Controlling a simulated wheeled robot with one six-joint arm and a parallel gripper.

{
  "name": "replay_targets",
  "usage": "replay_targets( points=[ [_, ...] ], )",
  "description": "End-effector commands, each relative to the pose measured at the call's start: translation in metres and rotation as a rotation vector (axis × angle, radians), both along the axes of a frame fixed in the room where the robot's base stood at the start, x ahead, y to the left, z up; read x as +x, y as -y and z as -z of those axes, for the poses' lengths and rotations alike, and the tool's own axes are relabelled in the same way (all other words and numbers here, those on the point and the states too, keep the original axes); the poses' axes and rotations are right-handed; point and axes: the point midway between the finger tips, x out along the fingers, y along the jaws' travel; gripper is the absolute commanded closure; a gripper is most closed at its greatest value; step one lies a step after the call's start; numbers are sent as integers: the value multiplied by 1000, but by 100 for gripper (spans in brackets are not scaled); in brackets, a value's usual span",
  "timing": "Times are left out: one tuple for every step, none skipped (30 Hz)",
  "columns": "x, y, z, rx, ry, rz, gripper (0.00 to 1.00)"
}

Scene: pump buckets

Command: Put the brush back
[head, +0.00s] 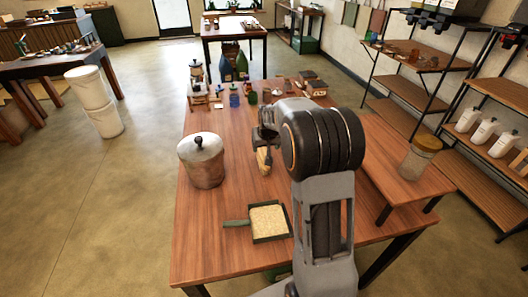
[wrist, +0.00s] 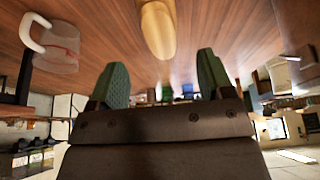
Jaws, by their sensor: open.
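A tan wooden piece that looks like the brush (head: 264,161) lies on the wooden table, right by my gripper (head: 262,138) in the head view. My gripper partly hides it there, and I cannot make out bristles. In the wrist view the brush (wrist: 158,28) shows as a smooth, elongated tan shape at the top, beyond the fingertips. My gripper (wrist: 162,72) has its two green-grey fingers spread wide with nothing between them. I cannot tell whether a finger touches the brush.
A lidded metal canister (head: 203,164) stands left of the brush. A square pan of tan grains (head: 268,222) lies nearer. Bottles and small jars (head: 234,95) crowd the far end. A jar with a tan lid (head: 420,158) stands on the right side table. The table's front left is clear.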

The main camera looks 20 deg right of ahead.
Motion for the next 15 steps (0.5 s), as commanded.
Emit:
replay_targets(
  points=[
    [-2, 0, -7, 0, 2, 0, 26],
    [-4, -1, -10, 0, 1, 0, 26],
    [-5, -1, -14, 0, 2, 0, 26],
    [-6, -1, -16, 0, 2, 0, 26],
    [-7, -2, -18, 0, 2, 0, 26],
    [-10, -3, -22, 0, 0, -2, 26],
    [-14, -6, -25, 0, -1, -5, 26],
    [-18, -9, -29, 1, -2, -10, 26],
    [-27, -16, -35, 1, -5, -17, 26],
    [-36, -22, -41, 2, -7, -26, 26],
    [-46, -29, -46, 4, -11, -35, 26],
    [-62, -39, -53, 5, -17, -48, 26],
    [-76, -47, -57, 7, -23, -60, 26],
    [-89, -55, -61, 8, -29, -71, 26],
    [-109, -65, -65, 10, -38, -86, 26]
  ],
)
